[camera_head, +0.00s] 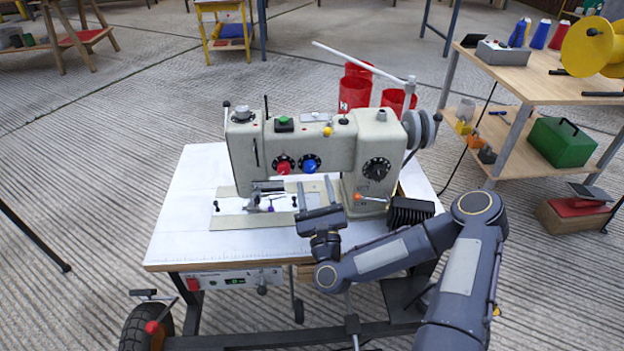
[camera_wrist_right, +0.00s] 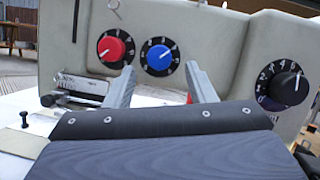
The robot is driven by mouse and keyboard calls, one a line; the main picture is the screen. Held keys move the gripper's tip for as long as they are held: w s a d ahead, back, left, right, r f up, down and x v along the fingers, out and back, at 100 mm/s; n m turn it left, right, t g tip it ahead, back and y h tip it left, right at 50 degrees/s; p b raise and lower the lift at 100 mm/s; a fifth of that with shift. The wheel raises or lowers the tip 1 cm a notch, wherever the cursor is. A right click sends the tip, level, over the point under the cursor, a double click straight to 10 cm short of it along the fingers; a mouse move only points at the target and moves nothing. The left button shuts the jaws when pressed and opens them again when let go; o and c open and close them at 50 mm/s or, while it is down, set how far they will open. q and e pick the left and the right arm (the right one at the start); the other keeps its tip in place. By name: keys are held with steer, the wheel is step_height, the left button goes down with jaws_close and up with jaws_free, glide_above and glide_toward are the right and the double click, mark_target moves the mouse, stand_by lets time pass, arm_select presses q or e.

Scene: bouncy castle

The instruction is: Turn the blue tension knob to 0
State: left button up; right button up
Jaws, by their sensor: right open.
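The blue tension knob (camera_head: 310,166) sits on a black numbered dial on the front of the sewing machine (camera_head: 290,150), just right of the red knob (camera_head: 284,168). In the right wrist view the blue knob (camera_wrist_right: 159,57) shows a white pointer mark aimed to the upper right. The digits around it are too small to read surely. My right gripper (camera_head: 315,183) is open in front of the machine, just below the blue knob. In the wrist view its two fingers (camera_wrist_right: 163,83) are spread to either side below the knob, and nothing is between them. My left gripper is out of view.
A larger black dial (camera_head: 377,168) is on the machine's right column. An orange-tipped lever (camera_head: 360,197) and a black brush (camera_head: 410,211) are near my right gripper. The white table (camera_head: 182,225) is clear at left.

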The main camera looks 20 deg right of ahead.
mark_target(311, 171)
steer(key=shift+x, duration=1.75)
steer(key=c, duration=1)
